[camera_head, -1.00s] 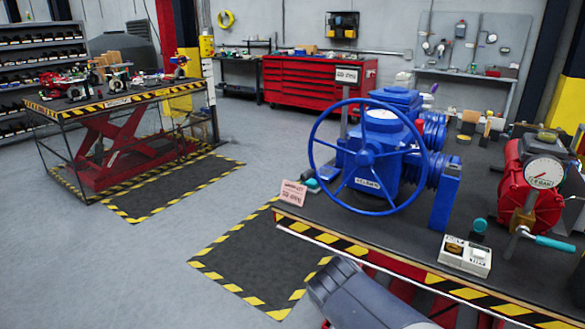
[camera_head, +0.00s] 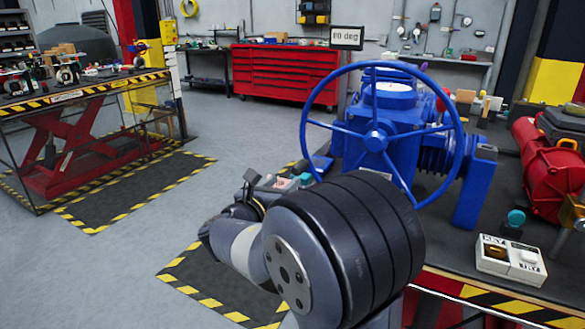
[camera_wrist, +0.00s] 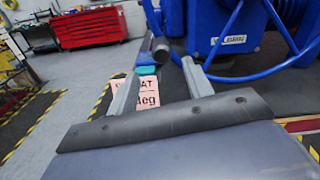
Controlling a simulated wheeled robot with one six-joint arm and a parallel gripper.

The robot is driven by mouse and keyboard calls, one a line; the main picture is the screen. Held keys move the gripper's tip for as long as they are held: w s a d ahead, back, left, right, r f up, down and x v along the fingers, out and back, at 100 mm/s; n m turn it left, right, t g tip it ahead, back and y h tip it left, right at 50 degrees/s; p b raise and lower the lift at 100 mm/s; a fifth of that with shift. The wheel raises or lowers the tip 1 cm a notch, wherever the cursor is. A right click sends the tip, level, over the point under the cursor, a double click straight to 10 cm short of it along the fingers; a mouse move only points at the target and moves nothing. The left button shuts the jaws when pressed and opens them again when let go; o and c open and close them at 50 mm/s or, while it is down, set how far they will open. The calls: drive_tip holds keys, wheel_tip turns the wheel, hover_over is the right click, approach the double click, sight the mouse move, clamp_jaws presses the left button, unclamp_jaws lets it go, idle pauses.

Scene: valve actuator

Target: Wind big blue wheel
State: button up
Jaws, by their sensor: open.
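The big blue wheel (camera_head: 376,138) is a thin spoked ring on the front of a blue valve actuator (camera_head: 392,97) on the bench. My arm covers part of its lower rim in the head view. In the wrist view, the wheel's curved rim (camera_wrist: 284,69) passes at the upper right. My gripper (camera_wrist: 161,70) is open, its two grey fingers apart, to the left of the rim and not touching it. In the head view the fingers are small and partly hidden by my arm.
A small display (camera_head: 347,37) showing a degree reading stands behind the wheel. A red actuator (camera_head: 548,165) stands at the right. A teal-topped knob (camera_head: 515,219) stands beside the box. Open floor lies left of the bench.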

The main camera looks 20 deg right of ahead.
sight(301, 167)
drive_tip(key=x, duration=1)
drive_tip(key=shift+d, duration=0.1)
drive_tip(key=shift+c, duration=0.3)
clamp_jaws()
